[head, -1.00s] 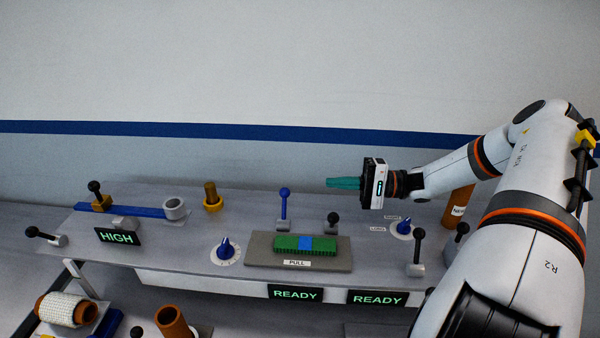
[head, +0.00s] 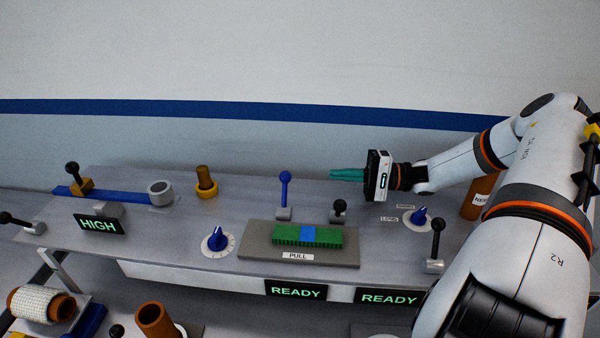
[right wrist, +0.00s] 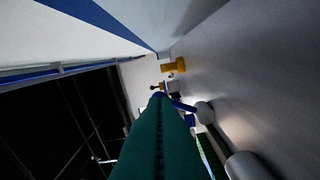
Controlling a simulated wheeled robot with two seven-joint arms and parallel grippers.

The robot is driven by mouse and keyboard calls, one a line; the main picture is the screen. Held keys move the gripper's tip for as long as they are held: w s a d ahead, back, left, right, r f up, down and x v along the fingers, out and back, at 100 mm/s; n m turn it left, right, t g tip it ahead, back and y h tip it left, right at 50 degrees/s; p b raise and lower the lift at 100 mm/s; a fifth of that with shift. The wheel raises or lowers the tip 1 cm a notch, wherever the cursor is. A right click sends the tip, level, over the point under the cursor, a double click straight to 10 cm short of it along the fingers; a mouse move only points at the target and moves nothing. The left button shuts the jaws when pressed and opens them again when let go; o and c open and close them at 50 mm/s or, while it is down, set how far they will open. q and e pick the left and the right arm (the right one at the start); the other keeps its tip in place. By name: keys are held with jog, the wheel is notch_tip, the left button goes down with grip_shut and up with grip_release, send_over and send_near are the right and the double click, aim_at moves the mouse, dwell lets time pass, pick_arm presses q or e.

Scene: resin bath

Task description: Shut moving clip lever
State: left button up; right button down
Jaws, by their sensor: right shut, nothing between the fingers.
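A blue lever with a round blue knob (head: 285,190) stands upright from a grey base on the bench. A lever with a black knob stands on a yellow block (head: 80,186) on the blue rail at the far left; I cannot tell for certain which is the moving clip lever. My right gripper (head: 335,174) is shut and empty, its teal fingers pointing left, beside the blue lever's knob with a gap in the head view. In the right wrist view the fingers (right wrist: 158,100) cover part of the blue lever (right wrist: 183,106). My left gripper is not in view.
A green block with a blue band (head: 285,235) sits on a grey plate marked PULL. A short black-knobbed lever (head: 339,206), two blue dials (head: 217,239) and a yellow post (head: 205,178) stand nearby. An orange cylinder (head: 478,198) is at right.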

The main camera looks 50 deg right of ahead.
aim_at(285, 192)
jog(key=x, duration=1)
jog(key=shift+d+f, duration=0.1)
jog(key=shift+n+p, duration=0.3)
jog(key=shift+p, duration=0.4)
jog(key=shift+s+r, duration=0.1)
jog(key=shift+r, duration=0.15)
